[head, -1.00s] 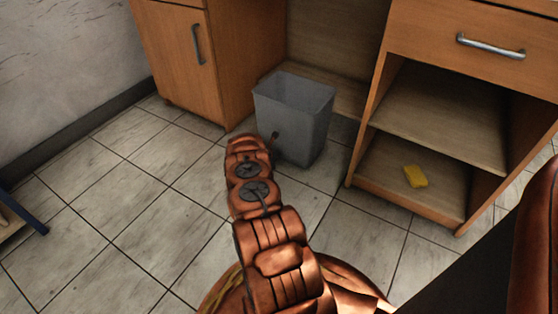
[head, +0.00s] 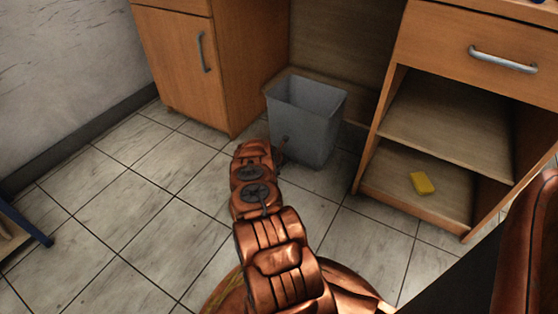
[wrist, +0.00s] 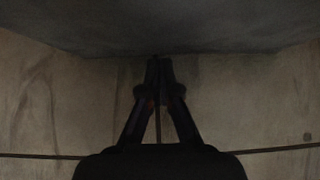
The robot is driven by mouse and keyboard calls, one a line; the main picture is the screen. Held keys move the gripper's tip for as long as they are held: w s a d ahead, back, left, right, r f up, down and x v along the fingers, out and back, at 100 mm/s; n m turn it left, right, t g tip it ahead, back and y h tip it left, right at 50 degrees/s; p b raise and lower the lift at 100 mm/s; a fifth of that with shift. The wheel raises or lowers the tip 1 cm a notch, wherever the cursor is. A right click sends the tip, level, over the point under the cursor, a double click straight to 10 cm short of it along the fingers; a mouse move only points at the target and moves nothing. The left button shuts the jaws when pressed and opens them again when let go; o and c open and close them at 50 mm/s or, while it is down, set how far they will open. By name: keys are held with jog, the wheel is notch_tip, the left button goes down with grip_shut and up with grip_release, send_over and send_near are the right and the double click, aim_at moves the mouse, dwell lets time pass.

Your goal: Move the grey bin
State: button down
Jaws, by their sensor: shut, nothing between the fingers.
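The grey bin (head: 312,122) stands upright and open-topped on the tiled floor, in the gap between two wooden cabinets in the head view. My arm reaches toward its near side, and my gripper is mostly hidden there behind the arm's end. In the wrist view my gripper (wrist: 159,62) is shut, its fingertips together with nothing seen between them. A dark grey surface, likely the bin (wrist: 160,25), fills the top of the wrist view just beyond the fingertips. I cannot tell whether the fingertips touch it.
A wooden cabinet (head: 180,70) with a door stands left of the bin. A shelf unit (head: 425,110) with a drawer stands to its right, a yellow sponge (head: 422,183) on its bottom shelf. The tiled floor (head: 130,200) at left is clear. A blue-edged item (head: 28,225) is at far left.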

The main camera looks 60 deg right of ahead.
jog(key=p, duration=0.1)
jog(key=a+p, duration=0.1)
jog(key=p, duration=0.1)
jog(key=shift+s+a+r, duration=0.1)
jog(key=shift+a+r, duration=0.15)
jog(key=shift+r, duration=0.05)
jog(key=shift+a+f, duration=0.15)
jog(key=shift+a, duration=0.2)
jog(key=shift+s+a+p, duration=0.1)
jog(key=shift+a+p, duration=0.45)
jog(key=shift+a, duration=0.15)
jog(key=shift+p+v, duration=2.05)
jog(key=shift+v, duration=1.35)
jog(key=shift+p+v, duration=0.65)
jog(key=shift+v, duration=0.75)
